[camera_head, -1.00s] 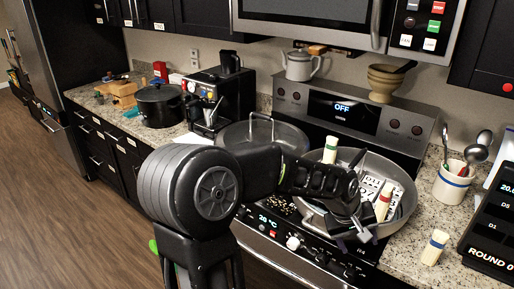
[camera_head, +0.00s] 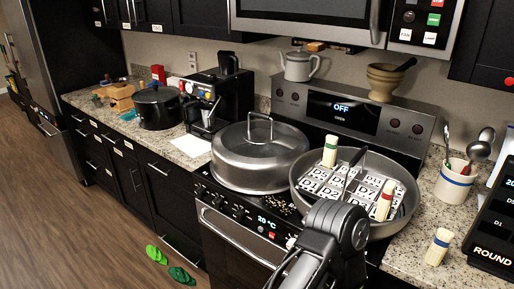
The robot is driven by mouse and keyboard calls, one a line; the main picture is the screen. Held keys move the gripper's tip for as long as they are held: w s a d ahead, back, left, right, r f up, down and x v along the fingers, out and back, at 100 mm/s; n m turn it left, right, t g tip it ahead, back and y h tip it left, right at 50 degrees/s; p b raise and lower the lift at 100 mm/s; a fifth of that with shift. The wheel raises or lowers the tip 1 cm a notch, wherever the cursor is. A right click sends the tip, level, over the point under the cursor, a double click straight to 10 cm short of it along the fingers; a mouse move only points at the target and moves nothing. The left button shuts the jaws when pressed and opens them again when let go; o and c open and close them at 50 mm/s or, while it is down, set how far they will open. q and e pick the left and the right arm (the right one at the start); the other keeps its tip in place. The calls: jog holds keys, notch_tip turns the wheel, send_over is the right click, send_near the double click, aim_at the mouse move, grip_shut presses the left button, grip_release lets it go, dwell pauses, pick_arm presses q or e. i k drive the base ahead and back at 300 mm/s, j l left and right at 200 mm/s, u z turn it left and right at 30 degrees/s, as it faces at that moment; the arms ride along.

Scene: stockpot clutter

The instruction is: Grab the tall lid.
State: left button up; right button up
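The tall lid (camera_head: 248,165) is a large round grey metal cover with a tall loop handle (camera_head: 260,128) on top. It rests on the left side of the stove, to the left of a wide pan (camera_head: 405,215). Its top and front side show unobstructed. Neither gripper's fingers are in view. A dark grey part of one of my arms rises at the bottom centre-right, in front of the pan and apart from the lid. I cannot tell which arm it is.
A black coffee machine (camera_head: 219,100) and black pot (camera_head: 158,107) stand left. Green slippers (camera_head: 182,275) lie on the floor.

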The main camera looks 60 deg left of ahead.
aim_at(249, 156)
jog(key=u, duration=2.45)
jog(key=i+l, duration=0.1)
jog(key=l, duration=0.4)
jog(key=i+l, duration=0.1)
jog(key=l, duration=0.35)
jog(key=i+l, duration=0.1)
jog(key=l, duration=0.4)
